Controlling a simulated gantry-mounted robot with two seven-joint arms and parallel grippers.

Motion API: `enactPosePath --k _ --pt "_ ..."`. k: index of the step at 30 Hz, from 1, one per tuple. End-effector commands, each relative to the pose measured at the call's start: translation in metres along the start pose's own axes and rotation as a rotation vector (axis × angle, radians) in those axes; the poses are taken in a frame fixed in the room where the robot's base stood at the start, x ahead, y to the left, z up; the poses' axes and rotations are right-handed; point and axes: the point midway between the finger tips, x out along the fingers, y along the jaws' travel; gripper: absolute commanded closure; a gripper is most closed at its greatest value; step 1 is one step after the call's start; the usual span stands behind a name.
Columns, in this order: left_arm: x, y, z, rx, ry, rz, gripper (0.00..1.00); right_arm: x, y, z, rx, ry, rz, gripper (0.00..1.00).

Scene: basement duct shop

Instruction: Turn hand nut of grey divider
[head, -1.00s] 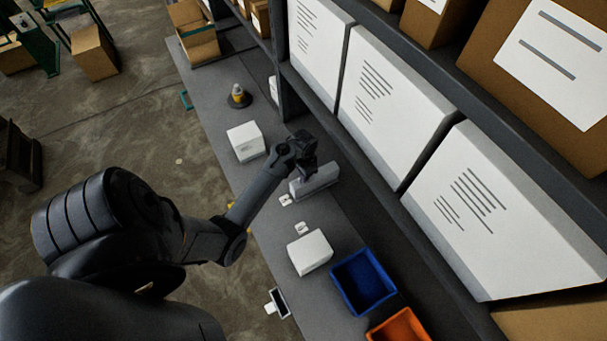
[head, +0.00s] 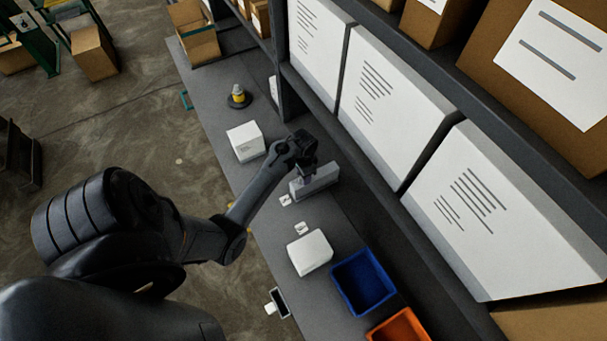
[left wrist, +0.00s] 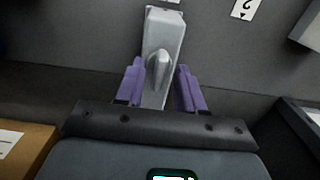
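The grey divider (head: 325,184) stands on the workbench under my left gripper (head: 308,178), which partly covers it in the head view. In the left wrist view the divider (left wrist: 164,28) is a light grey block running away from me. Its hand nut (left wrist: 158,68), a rounded grey winged knob, sits on it between the two purple fingers. My left gripper (left wrist: 159,84) is open, with one finger on each side of the nut and a visible gap to it. How deep the fingertips reach is hard to tell. My right gripper is not in view.
Small white number cards (head: 285,200) lie beside the divider. White boxes stand on the bench at the near side (head: 310,252) and far side (head: 246,142). A blue bin (head: 362,283) and an orange bin (head: 400,326) are nearer. Shelving with large white-fronted boxes (head: 395,105) borders the right.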

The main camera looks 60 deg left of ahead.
Motion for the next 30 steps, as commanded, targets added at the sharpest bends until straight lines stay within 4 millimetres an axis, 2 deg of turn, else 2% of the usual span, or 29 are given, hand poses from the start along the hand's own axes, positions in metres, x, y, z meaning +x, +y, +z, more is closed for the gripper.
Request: enactPosePath --k 11,24,30 --pt "-0.004 0.0 -0.001 -0.002 0.002 0.0 0.62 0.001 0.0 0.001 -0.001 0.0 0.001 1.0" --pt "-0.06 0.0 -0.001 -0.002 0.003 0.0 0.62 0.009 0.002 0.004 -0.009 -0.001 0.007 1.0" --pt "-0.074 0.0 0.0 -0.001 0.0 0.0 0.62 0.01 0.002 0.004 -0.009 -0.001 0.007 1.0"
